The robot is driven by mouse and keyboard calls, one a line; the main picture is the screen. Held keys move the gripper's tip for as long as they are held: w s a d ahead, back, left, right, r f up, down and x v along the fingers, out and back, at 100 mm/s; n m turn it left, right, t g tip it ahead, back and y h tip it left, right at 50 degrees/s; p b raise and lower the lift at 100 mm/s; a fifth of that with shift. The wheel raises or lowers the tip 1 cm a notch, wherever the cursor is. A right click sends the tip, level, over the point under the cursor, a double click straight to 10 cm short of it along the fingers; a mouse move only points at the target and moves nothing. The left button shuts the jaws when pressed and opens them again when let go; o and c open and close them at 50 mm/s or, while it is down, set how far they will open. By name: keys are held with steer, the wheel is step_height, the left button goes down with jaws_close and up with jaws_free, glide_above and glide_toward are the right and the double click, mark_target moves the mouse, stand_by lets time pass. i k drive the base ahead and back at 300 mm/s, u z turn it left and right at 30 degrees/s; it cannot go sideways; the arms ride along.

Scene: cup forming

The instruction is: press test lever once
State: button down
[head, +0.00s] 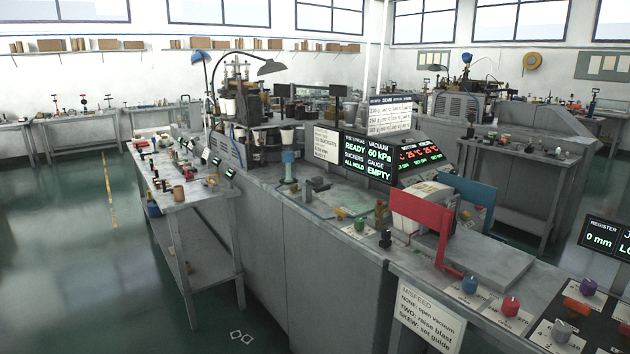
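I cannot tell for certain which part is the test lever; no label naming it is readable. A small dark upright piece (385,239) stands on the machine bench's front edge, beside a green knob (359,224) on a white label. Behind them a status screen (366,158) reads READY, VACUUM 60 kPa, SUCKERS ALL HOLD and GAUGE EMPTY. A white cup (287,137) sits above a blue cylindrical stand (289,165) to the left. My gripper is not in view.
Blue (469,284), red (510,306) and other knobs line the front right bench. A side table (200,194) with small parts stands left.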

mark_target(318, 189)
steer(key=u, duration=0.8)
steer(key=i, duration=1.1)
steer(key=u, duration=0.5)
